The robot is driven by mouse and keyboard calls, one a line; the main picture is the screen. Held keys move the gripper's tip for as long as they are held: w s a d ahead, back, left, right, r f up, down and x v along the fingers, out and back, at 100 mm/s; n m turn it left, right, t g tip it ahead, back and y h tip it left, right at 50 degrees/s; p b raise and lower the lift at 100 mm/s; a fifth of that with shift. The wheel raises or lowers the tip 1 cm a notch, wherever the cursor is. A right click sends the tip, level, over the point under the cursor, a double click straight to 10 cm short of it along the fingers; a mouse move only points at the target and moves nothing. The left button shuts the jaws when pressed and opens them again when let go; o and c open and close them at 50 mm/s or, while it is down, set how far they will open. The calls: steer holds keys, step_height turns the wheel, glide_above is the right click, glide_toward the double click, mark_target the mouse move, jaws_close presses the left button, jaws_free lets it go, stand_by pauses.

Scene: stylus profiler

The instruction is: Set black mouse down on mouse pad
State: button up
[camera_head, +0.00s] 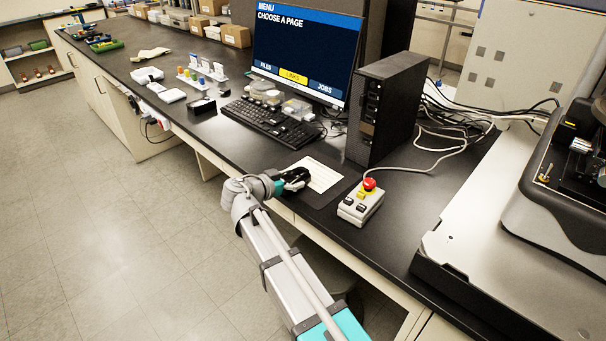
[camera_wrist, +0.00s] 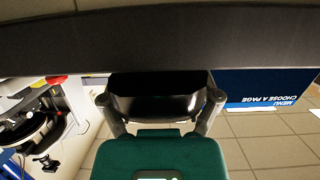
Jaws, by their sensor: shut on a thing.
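The black mouse (camera_wrist: 155,97) is held between the two fingers of my gripper (camera_wrist: 160,108) in the wrist view. In the head view, my gripper (camera_head: 284,183) reaches over the front edge of the desk with the dark mouse (camera_head: 297,176) at its tip. The mouse is at the pad's left side. I cannot tell whether it touches the pad.
A control box with a red button (camera_head: 361,202) stands close right of the pad. A black computer tower (camera_head: 388,108) and keyboard (camera_head: 270,122) are behind. A large instrument (camera_head: 555,190) is at the right. Bare black desk (camera_head: 240,150) lies left of the gripper.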

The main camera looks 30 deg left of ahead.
mark_target(301, 172)
stand_by(0.3)
steer(key=w, duration=0.2)
steer(key=w+d, duration=0.1)
steer(key=w, duration=0.1)
steer(key=shift+w+d, duration=0.2)
steer(key=shift+f+b, duration=0.3)
steer(key=shift+f, duration=0.15)
steer(key=o, duration=1)
steer(key=shift+c, duration=0.2)
steer(key=shift+s+a+r, duration=0.1)
steer(key=shift+s+r, duration=0.25)
steer(key=shift+s, duration=0.15)
steer(key=p+v, duration=0.3)
steer(key=v, duration=0.8)
steer(key=shift+a+p, duration=0.1)
steer(key=shift+p, duration=0.2)
